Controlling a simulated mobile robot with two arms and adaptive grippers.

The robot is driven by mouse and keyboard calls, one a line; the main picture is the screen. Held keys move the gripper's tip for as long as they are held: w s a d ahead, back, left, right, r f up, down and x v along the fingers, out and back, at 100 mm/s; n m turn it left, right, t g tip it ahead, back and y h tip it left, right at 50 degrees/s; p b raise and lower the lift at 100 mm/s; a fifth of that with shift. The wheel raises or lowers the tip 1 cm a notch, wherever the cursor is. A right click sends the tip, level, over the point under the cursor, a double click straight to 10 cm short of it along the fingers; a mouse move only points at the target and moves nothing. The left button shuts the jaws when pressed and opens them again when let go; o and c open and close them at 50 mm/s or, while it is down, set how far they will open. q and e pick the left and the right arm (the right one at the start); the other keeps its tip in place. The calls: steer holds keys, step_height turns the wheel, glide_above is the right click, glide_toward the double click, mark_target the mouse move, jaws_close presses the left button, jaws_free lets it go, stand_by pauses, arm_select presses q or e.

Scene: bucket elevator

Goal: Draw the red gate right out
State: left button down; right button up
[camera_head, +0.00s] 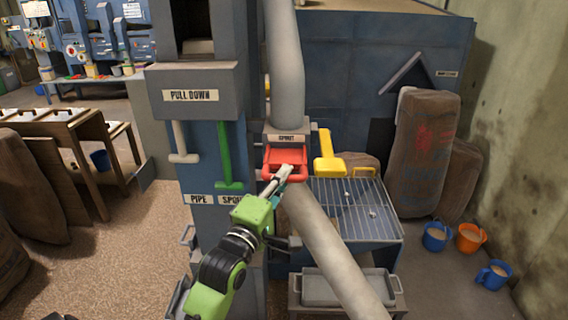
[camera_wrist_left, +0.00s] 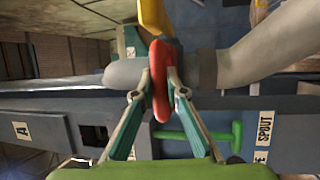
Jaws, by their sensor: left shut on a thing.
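The red gate (camera_head: 288,158) sits in the grey pipe housing under a small label, with its handle facing me. My left gripper (camera_head: 284,174) comes up from below and its fingers are at the gate's front handle. In the left wrist view the red handle (camera_wrist_left: 160,80) lies between the two fingertips of my left gripper (camera_wrist_left: 160,92), which is shut on it. How far the gate stands out of the housing is hard to tell. My right gripper is not in view.
A green lever (camera_head: 226,155) and a pale lever (camera_head: 180,142) hang at left. A yellow handle (camera_head: 328,155) is at right, above a wire grate (camera_head: 350,205). A large grey pipe (camera_head: 335,255) runs below the gate. Buckets (camera_head: 470,237) and sacks stand at far right.

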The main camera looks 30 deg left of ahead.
arm_select(q)
steer(key=shift+s+d+f, duration=0.2)
steer(key=shift+s+d, duration=0.2)
steer(key=shift+s, duration=0.2)
steer(key=c, duration=2.2)
jaws_free()
steer(key=shift+o, duration=0.9)
steer(key=shift+s+d+r, duration=0.1)
steer(key=shift+s+r, duration=0.1)
steer(key=shift+f, duration=0.1)
steer(key=v, duration=1.2)
